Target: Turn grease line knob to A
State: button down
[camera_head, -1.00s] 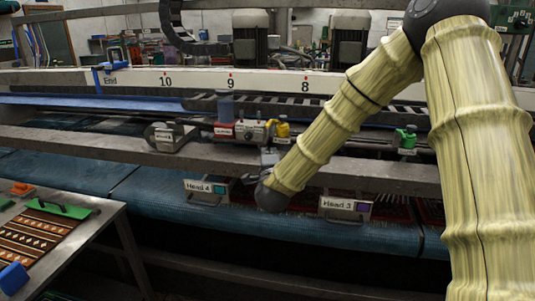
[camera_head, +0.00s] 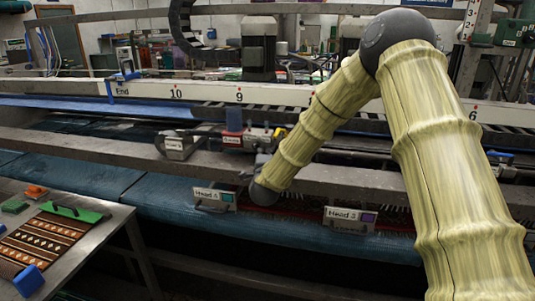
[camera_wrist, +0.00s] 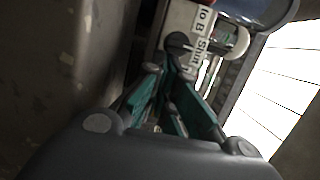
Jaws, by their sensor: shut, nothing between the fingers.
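In the wrist view, my gripper (camera_wrist: 176,72) has its teal fingers together with nothing between them. Its tips are close to a dark round part (camera_wrist: 178,42) on a pale plate; I cannot tell whether they touch. A label (camera_wrist: 203,28) beside it reads "To B Shun…", cut off. In the head view, my wrist hangs in front of the grey rail, and my gripper (camera_head: 262,160) is small and partly hidden, just below a valve unit (camera_head: 234,138) with a blue cylinder and a yellow handle (camera_head: 279,133). I cannot make out the grease line knob's setting.
A long grey rail (camera_head: 110,148) crosses in front of the machine. Below it are the head boxes (camera_head: 214,198) and (camera_head: 350,218) and a blue bed (camera_head: 160,195). A metal table (camera_head: 105,222) with a patterned rug (camera_head: 40,240) stands at left.

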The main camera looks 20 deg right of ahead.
jog(key=shift+w+a+f+m+b, duration=0.2)
jog(key=shift+a+f+m+b, duration=0.3)
jog(key=shift+b, duration=1.35)
jog(key=m+b, duration=0.1)
jog(key=b, duration=0.1)
jog(key=m+b, duration=0.1)
jog(key=b, duration=0.1)
jog(key=m+b, duration=0.1)
jog(key=b, duration=0.2)
jog(key=shift+s+a+f+t+h, duration=0.1)
jog(key=shift+s+f+t+h, duration=0.1)
jog(key=shift+f+t+h, duration=0.15)
jog(key=shift+a+r+m+b, duration=0.1)
jog(key=shift+a+m+b, duration=0.2)
jog(key=shift+b, duration=0.7)
jog(key=shift+d+f, duration=0.15)
jog(key=shift+f, duration=0.05)
jog(key=shift+s, duration=0.15)
jog(key=shift+s+a+f, duration=0.1)
jog(key=shift+s+a, duration=0.1)
jog(key=v, duration=0.5)
jog(key=shift+s+r, duration=0.1)
jog(key=shift+r, duration=0.3)
jog(key=shift+s+a+r, duration=0.15)
jog(key=shift+s+r, duration=0.05)
jog(key=shift+s, duration=0.25)
jog(key=shift+s+a+r, duration=0.15)
jog(key=shift+s+r, duration=0.05)
jog(key=shift+s, duration=0.3)
